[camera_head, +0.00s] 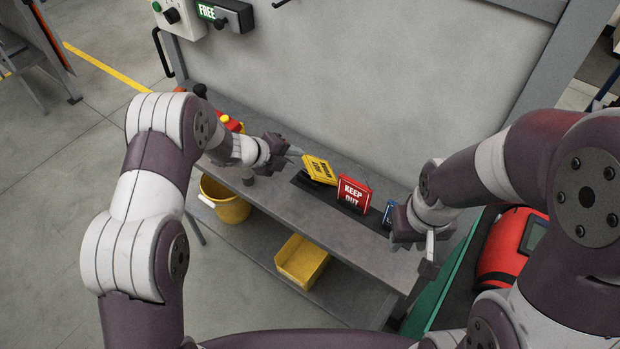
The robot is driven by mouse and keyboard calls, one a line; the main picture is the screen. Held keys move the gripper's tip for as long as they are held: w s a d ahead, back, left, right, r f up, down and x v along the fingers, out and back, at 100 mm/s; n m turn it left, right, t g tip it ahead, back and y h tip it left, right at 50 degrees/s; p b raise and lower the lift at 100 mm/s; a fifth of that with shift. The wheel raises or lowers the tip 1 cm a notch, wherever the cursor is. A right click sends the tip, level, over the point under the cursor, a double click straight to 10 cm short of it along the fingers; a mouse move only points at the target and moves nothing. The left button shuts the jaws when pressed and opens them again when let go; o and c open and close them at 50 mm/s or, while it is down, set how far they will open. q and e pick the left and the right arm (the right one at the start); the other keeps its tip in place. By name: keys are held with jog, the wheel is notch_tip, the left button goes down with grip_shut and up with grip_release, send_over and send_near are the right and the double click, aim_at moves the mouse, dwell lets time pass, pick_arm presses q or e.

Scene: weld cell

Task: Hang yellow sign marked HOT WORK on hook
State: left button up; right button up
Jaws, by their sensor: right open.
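The yellow HOT WORK sign (320,169) is tilted at the left end of a dark rack (331,205) on the bench, with its lettering slanted. My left gripper (291,152) is at the sign's upper left, by its thin wire; whether its jaws are shut on the wire is too small to tell. My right gripper (430,254) is open and empty over the bench's right end, just right of the blue sign. A dark hook (282,3) sticks out from the grey panel at the top edge of the view.
A red KEEP OUT sign (354,192) and a blue sign (389,213) stand in the rack. The grey bench (290,222) has clear room in front. A yellow bin (302,262) sits on the lower shelf. A FREE indicator box (223,14) is on the panel (380,80).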

pick_arm(q)
jog(key=p+v, duration=0.1)
jog(key=v, duration=0.2)
jog(key=shift+r, duration=0.2)
notch_tip(320, 180, up, 8)
jog(key=s+a+p, duration=0.1)
jog(key=a+p, duration=0.1)
jog(key=p, duration=0.4)
jog(key=shift+s+f, duration=0.15)
jog(key=shift+s, duration=0.1)
